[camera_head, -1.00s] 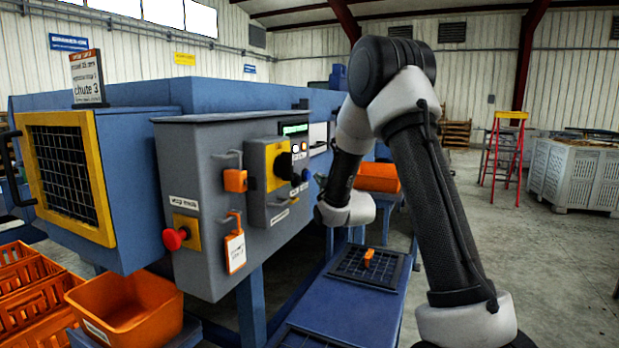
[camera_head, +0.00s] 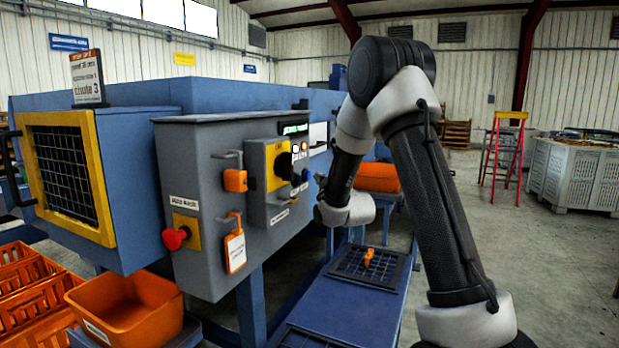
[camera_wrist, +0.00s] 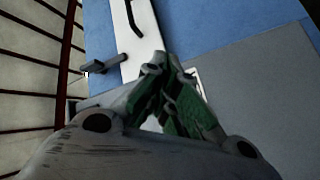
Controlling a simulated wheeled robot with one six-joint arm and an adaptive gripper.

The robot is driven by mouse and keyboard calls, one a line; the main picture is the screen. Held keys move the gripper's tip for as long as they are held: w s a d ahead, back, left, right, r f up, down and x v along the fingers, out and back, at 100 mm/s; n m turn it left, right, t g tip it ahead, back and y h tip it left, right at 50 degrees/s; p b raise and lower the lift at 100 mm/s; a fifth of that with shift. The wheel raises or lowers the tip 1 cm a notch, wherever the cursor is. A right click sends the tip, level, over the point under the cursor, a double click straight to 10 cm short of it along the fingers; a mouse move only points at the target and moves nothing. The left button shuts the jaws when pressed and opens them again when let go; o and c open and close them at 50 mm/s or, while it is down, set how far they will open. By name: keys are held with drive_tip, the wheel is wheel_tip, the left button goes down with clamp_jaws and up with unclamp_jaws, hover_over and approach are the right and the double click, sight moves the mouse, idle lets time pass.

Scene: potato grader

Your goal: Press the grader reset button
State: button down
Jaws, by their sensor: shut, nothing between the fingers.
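The grey control cabinet (camera_head: 200,215) stands in front of the blue grader (camera_head: 270,96). Its side panel carries a black rotary switch on a yellow plate (camera_head: 277,165), a small white round button (camera_head: 295,149), a blue round button (camera_head: 304,174) and a lit green display (camera_head: 294,129). I cannot read which button is the reset. A red mushroom button (camera_head: 175,238) sits lower on a yellow plate. In the wrist view my gripper (camera_wrist: 168,70) has its green-padded fingertips together, empty, before a grey and blue surface. In the head view my wrist is right of the panel; the fingertips are not clear.
A blue bench (camera_head: 350,315) with a black grid and a small orange item (camera_head: 368,257) lies below my arm. An orange bin (camera_head: 125,307) stands at lower left. An orange padlock (camera_head: 235,181) and tag (camera_head: 235,250) hang on the cabinet. Open floor lies at right.

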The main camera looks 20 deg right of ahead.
idle(0.4)
drive_tip(key=shift+w+a, duration=0.3)
drive_tip(key=shift+w+a, duration=0.35)
idle(0.9)
idle(0.3)
drive_tip(key=shift+s+d, duration=0.6)
drive_tip(key=shift+s, duration=0.05)
drive_tip(key=shift+s+d, duration=1.75)
drive_tip(key=shift+s, duration=0.05)
